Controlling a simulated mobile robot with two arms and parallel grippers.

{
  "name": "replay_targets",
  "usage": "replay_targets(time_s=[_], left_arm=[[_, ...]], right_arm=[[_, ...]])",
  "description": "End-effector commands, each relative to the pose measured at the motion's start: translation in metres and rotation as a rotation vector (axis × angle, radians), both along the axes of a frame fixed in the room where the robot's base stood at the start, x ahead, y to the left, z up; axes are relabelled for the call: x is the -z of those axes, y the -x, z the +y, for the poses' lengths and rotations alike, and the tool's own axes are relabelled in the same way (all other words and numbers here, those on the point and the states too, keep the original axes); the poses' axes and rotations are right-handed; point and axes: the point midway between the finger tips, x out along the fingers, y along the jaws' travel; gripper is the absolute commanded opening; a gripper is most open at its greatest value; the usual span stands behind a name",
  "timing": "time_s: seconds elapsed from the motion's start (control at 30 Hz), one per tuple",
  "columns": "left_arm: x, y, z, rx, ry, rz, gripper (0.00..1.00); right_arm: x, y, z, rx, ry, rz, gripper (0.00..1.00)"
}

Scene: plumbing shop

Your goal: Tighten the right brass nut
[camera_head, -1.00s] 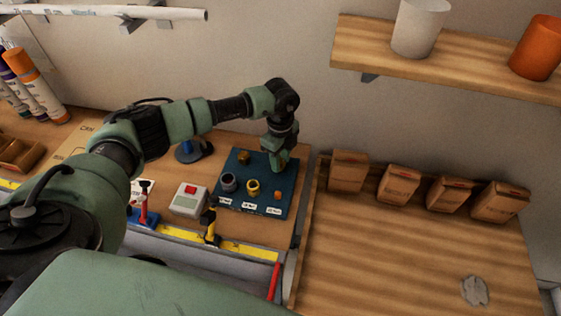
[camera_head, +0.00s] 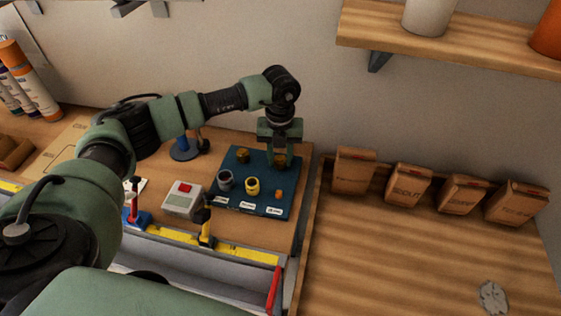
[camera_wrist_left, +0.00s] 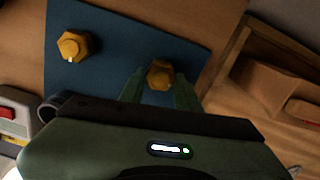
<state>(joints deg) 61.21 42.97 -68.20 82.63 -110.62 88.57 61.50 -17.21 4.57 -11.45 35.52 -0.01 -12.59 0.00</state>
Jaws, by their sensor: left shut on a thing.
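The right brass nut (camera_wrist_left: 160,76) sits between the fingertips of my left gripper (camera_wrist_left: 160,92) in the left wrist view. In the head view the nut (camera_head: 281,160) shows just below my left gripper (camera_head: 280,152), at the back right of the blue board (camera_head: 230,162). The gripper points down and is shut on this nut. The other brass nut (camera_head: 243,156) stands at the back left of the board, and it also shows in the left wrist view (camera_wrist_left: 74,45), with nothing touching it. My right gripper is not in view.
A grey cup (camera_head: 225,180), a yellow ring fitting (camera_head: 252,186) and a small orange piece (camera_head: 279,194) are at the board's front. A box with a red button (camera_head: 182,197) stands left. Paper bags (camera_head: 408,184) stand at right; the wooden surface before them is mostly clear.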

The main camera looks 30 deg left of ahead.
Motion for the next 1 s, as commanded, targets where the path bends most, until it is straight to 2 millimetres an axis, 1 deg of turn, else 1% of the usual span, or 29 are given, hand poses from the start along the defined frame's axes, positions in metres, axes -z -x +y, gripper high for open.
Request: replay_targets(time_s=[0.03,0.2,0.7,1.0], left_arm=[[0.003,0.0,0.0,0.044,0.001,-0.002,0.0],[0.003,0.0,0.001,0.206,0.0,-0.002,0.0],[0.003,0.0,0.003,0.681,0.0,-0.002,0.0],[0.002,-0.001,0.005,0.952,-0.001,-0.002,0.0]], right_arm=[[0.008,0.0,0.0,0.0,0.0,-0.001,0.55],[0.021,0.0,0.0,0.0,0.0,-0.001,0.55],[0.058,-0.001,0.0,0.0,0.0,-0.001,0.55],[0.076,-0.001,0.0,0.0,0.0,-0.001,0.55]])
